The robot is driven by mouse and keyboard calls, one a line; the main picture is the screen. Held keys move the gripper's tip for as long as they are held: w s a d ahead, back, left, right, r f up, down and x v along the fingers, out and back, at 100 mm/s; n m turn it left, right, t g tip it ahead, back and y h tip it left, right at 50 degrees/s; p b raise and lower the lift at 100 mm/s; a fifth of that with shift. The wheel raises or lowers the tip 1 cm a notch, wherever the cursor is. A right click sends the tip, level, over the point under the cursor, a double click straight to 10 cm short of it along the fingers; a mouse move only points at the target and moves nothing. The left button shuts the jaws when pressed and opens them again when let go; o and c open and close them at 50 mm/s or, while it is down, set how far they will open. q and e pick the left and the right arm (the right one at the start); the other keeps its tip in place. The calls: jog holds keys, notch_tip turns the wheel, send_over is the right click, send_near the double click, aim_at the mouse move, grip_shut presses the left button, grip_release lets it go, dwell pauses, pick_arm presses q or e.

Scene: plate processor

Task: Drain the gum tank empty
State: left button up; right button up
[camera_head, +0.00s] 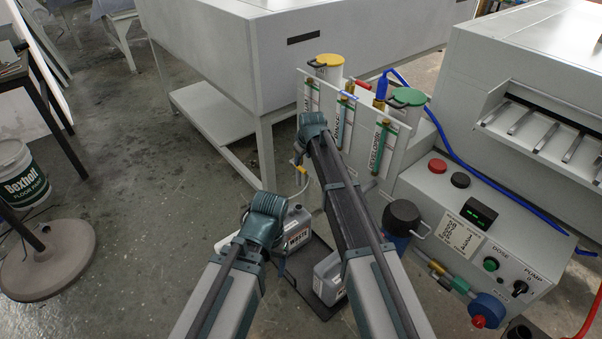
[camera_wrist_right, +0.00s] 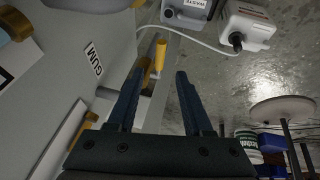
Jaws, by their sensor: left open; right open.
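The gum tank (camera_head: 311,92) has a yellow lid (camera_head: 327,61) and stands leftmost in the white tank unit; its GUM label (camera_wrist_right: 93,58) shows in the right wrist view. A yellow valve lever (camera_wrist_right: 160,53) appears just beyond and between the fingertips of my right gripper (camera_wrist_right: 161,76), which is open and empty. The exact gap to the lever is unclear. A pale hose (camera_wrist_right: 200,45) runs towards a white canister (camera_wrist_right: 247,25). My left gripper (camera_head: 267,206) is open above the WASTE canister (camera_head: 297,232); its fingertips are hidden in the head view.
A second canister (camera_head: 328,278) stands on the dark floor tray (camera_head: 293,279), partly behind my right arm. The rinse (camera_head: 343,120) and green-lidded developer (camera_head: 380,148) tanks are to the right, beside the control panel (camera_head: 463,237).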

aim_at(300, 167)
jog(key=b+x, duration=0.5)
jog(key=x, duration=0.2)
jog(key=shift+f, duration=0.2)
jog(key=shift+r, duration=0.1)
jog(key=shift+c, duration=0.3)
grip_shut()
dwell(0.8)
